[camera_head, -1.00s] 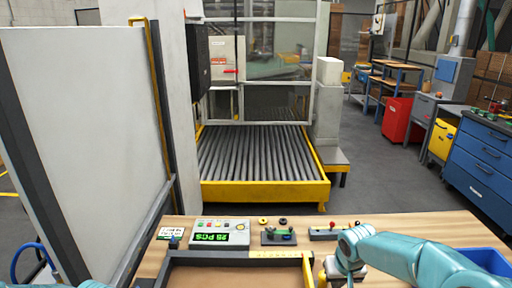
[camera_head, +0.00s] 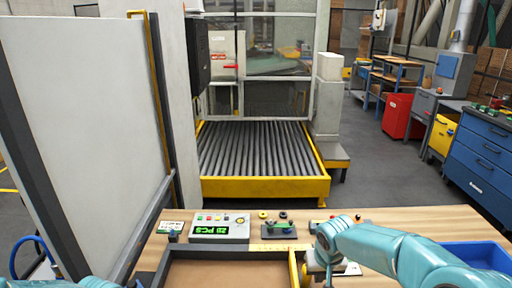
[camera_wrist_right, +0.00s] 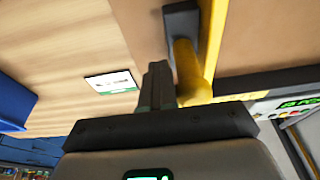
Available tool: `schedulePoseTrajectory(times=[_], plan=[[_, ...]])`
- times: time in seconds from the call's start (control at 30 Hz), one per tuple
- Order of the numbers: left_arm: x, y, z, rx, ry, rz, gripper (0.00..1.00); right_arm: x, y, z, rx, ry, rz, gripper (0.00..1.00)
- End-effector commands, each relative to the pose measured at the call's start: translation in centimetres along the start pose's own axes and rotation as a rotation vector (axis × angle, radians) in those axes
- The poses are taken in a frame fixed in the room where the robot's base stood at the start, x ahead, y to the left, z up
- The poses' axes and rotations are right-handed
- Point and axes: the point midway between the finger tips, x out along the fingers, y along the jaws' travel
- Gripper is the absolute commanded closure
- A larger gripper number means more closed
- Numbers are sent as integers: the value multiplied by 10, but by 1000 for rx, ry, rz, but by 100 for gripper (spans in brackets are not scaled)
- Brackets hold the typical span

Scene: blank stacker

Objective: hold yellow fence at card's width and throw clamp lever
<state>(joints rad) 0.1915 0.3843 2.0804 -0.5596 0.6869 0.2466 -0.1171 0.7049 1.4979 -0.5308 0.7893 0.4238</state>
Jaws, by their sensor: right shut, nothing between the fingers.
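The yellow fence (camera_head: 293,268) stands at the right side of the dark-framed tray (camera_head: 215,254) on the wooden bench. My right gripper (camera_head: 310,266) is just right of the fence, partly hidden by my teal wrist. In the right wrist view its fingers (camera_wrist_right: 158,86) are shut and empty, close beside a yellow rounded part (camera_wrist_right: 186,68) at the yellow bar (camera_wrist_right: 213,48). I cannot tell whether they touch. A white card (camera_wrist_right: 110,82) lies on the bench there. A red knob (camera_head: 358,217) shows behind my right arm; I cannot tell if it is the clamp lever. My left gripper is out of view.
A control box with a green display (camera_head: 212,232) and a small dark block with a green part (camera_head: 280,229) stand behind the tray. A blue bin (camera_head: 472,256) is at the right. A tall white panel (camera_head: 85,120) bounds the left.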

Motion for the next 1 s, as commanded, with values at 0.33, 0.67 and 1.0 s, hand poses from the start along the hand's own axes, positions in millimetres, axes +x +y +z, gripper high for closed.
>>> schedulePoseTrajectory(times=[0.33, 0.67, 1.0], plan=[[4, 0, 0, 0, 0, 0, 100, 1, -19, 0, -2, 0, -1, 100], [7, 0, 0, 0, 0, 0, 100, 1, -35, 0, -2, 1, -2, 100], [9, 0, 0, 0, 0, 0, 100, 0, -52, 0, -2, 0, -2, 100]])
